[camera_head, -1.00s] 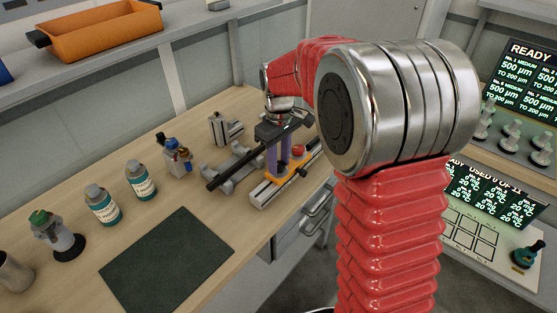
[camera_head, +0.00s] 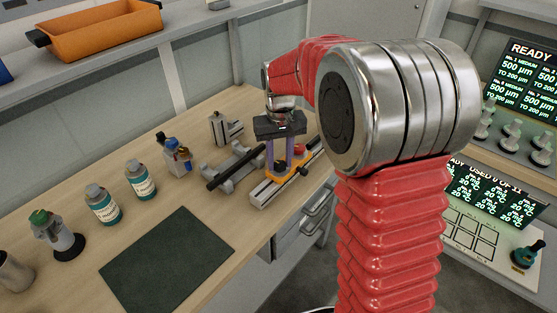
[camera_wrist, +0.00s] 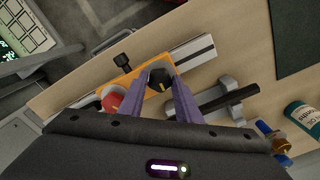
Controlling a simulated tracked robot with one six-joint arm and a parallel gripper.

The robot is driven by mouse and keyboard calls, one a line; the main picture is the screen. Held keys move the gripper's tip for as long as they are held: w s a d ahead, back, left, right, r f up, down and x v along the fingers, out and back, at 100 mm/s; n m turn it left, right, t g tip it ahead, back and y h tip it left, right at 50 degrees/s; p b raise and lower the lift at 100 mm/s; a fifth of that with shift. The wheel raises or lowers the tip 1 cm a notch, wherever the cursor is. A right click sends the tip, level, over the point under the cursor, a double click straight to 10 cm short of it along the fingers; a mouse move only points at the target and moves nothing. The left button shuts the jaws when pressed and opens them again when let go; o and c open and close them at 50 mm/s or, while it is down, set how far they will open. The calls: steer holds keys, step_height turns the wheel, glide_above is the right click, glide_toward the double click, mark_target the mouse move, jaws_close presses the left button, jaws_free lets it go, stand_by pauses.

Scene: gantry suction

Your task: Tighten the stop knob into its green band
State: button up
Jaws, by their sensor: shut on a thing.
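The black stop knob (camera_wrist: 160,79), with a small yellow mark, sits on an orange plate (camera_wrist: 128,80) in the wrist view. My gripper (camera_wrist: 162,77) points down over it, its two purple fingers closed around the knob's sides. In the head view my gripper (camera_head: 280,166) stands over the orange plate (camera_head: 292,175), and the knob is mostly hidden between the fingers. I cannot make out a green band in either view.
A red knob (camera_wrist: 112,100) sits close beside my fingers on the same fixture. The fixture rides a metal rail (camera_head: 264,192). A black bar on grey cradles (camera_head: 236,168) lies just left. Bottles (camera_head: 140,180) and a dark mat (camera_head: 165,260) lie further left.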

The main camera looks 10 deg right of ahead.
mark_target(280, 164)
steer(key=shift+m, duration=1.3)
steer(key=o, duration=1.1)
steer(key=shift+c, duration=0.2)
step_height(280, 164, up, 14)
steer(key=shift+f, duration=0.15)
